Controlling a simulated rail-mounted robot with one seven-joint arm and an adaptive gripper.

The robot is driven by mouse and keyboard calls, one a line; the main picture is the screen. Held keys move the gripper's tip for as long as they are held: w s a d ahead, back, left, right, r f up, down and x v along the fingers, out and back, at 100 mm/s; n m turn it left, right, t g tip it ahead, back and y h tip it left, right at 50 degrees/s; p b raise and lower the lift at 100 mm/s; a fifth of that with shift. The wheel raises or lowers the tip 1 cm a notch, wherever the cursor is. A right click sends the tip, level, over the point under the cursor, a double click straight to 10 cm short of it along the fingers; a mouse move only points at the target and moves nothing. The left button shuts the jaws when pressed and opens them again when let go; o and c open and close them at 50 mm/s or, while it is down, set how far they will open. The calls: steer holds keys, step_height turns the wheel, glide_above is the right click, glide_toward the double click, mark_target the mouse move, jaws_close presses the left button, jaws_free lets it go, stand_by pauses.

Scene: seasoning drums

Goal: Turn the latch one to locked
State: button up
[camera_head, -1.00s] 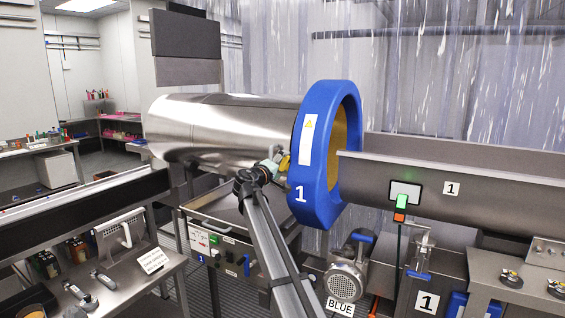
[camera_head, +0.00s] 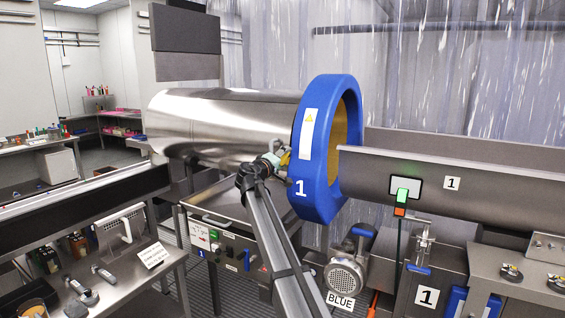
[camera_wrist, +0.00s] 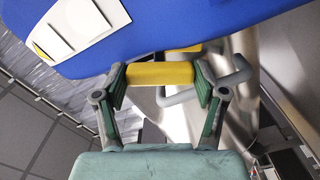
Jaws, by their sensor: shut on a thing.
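The steel drum (camera_head: 222,128) has a blue ring (camera_head: 311,192) at its right end, marked with a 1. A small yellow latch handle (camera_head: 284,158) sits at the ring's left side, beside the drum. My gripper (camera_head: 274,158) reaches it from the front. In the wrist view my gripper (camera_wrist: 160,76) has its two green-padded fingers on either end of the yellow latch handle (camera_wrist: 158,74), shut on it. A bent grey metal bar (camera_wrist: 236,75) is right beside the handle. The latch's mounting is partly hidden.
A steel trough (camera_head: 440,185) with a green-lit box (camera_head: 402,187) stands right of the ring. A control panel (camera_head: 222,245) and a motor (camera_head: 345,275) are below the drum.

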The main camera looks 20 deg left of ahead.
steer(key=shift+w+f+m+b, duration=0.1)
steer(key=shift+f+m+b, duration=0.15)
steer(key=shift+m+b, duration=2.3)
steer(key=n+b, duration=0.1)
steer(key=b, duration=0.2)
steer(key=shift+r+b, duration=0.2)
steer(key=shift+b, duration=0.1)
steer(key=shift+r, duration=0.1)
steer(key=o, duration=1.1)
steer(key=shift+o, duration=0.2)
steer(key=s+a, duration=0.1)
steer(key=s, duration=1.1)
steer(key=shift+a, duration=0.15)
